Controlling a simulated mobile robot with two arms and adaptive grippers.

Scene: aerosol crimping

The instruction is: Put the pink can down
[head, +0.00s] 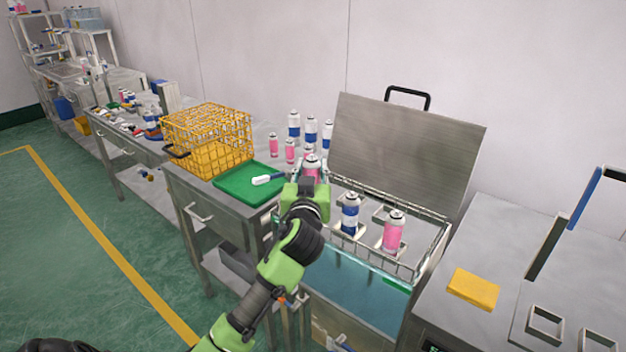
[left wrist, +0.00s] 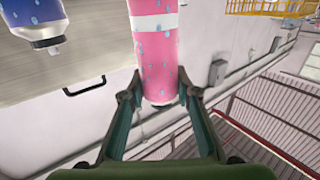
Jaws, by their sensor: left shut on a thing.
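My left gripper (head: 309,182) is shut on a pink can with a white band (head: 311,167). In the head view the can is at the left end of the water bath, by the table edge; the gripper hides its lower part, so I cannot tell whether it touches a surface. In the left wrist view the pink can (left wrist: 154,50) is dotted with water drops and sits between the two fingers (left wrist: 158,92). A blue can (left wrist: 37,20) shows at the upper left there. My right gripper is not in view.
The open bath (head: 360,290) has a wire basket holding a blue can (head: 350,214) and another pink can (head: 393,232). Several cans (head: 294,126) stand behind on the table. A green tray (head: 235,186) and yellow wire basket (head: 207,130) are left; a yellow sponge (head: 473,289) is right.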

